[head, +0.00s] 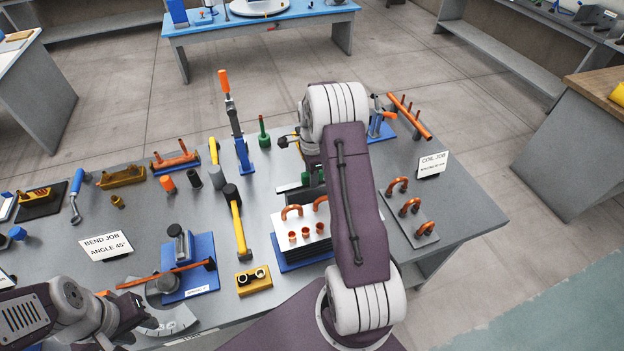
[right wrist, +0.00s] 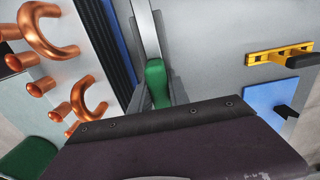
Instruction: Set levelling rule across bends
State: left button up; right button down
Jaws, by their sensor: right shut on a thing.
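Copper bends (head: 292,210) stand on a white-topped finned stack in the middle of the table. In the right wrist view, copper bends (right wrist: 50,30) show at the left. My right arm hides part of the stack in the head view. A pale straight strip (right wrist: 147,30) meets a green block (right wrist: 158,85) in the right wrist view; this looks like the levelling rule, but its full shape is hidden.
A rack of copper U-bends (head: 410,235) stands at the right, by the coil job card (head: 432,164). A bender with a copper tube stands near my left gripper. Bare table shows at the right edge.

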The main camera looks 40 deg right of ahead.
jog(key=shift+r, duration=0.1)
notch_tip(320, 180, up, 4)
jog(key=shift+w+f+b, duration=0.1)
jog(key=shift+b, duration=0.5)
jog(key=s+d+r+b, duration=0.2)
jog(key=s+r, duration=0.5)
jog(key=s, duration=0.4)
jog(key=shift+s+d, duration=0.15)
jog(key=shift+s, duration=0.15)
jog(key=w+a+r+p, duration=0.1)
jog(key=a+r+p, duration=0.3)
jog(key=a, duration=0.1)
jog(key=shift+w+a, duration=0.2)
jog(key=shift+a, duration=0.1)
jog(key=shift+f, duration=0.2)
